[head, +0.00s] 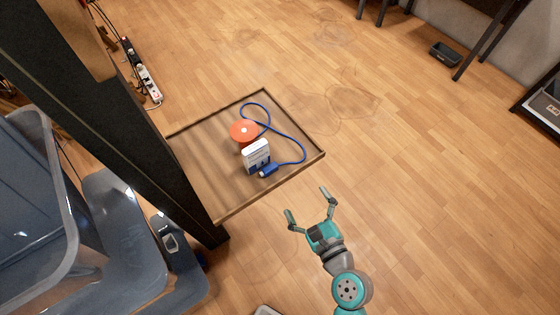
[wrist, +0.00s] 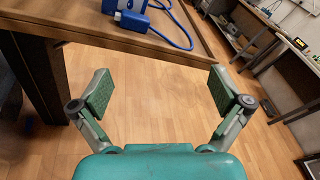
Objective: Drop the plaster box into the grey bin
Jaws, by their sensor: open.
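The plaster box (head: 257,152), white and blue, stands upright on a rimmed wooden shelf (head: 205,160) in the head view. Its lower part shows at the top edge of the wrist view (wrist: 113,6). My gripper (head: 307,204) is open and empty, off the shelf's near right edge and apart from the box. In the wrist view the fingers (wrist: 158,92) are spread with only floor between them. A large grey bin (head: 72,215) is at the lower left in the head view, partly cut off by the frame.
An orange disc (head: 243,131) is just behind the box, and a blue cable (head: 290,137) with its plug lies beside it. A dark upright post (head: 130,105) stands between shelf and bin. A small dark tray (head: 445,54) is on the far floor.

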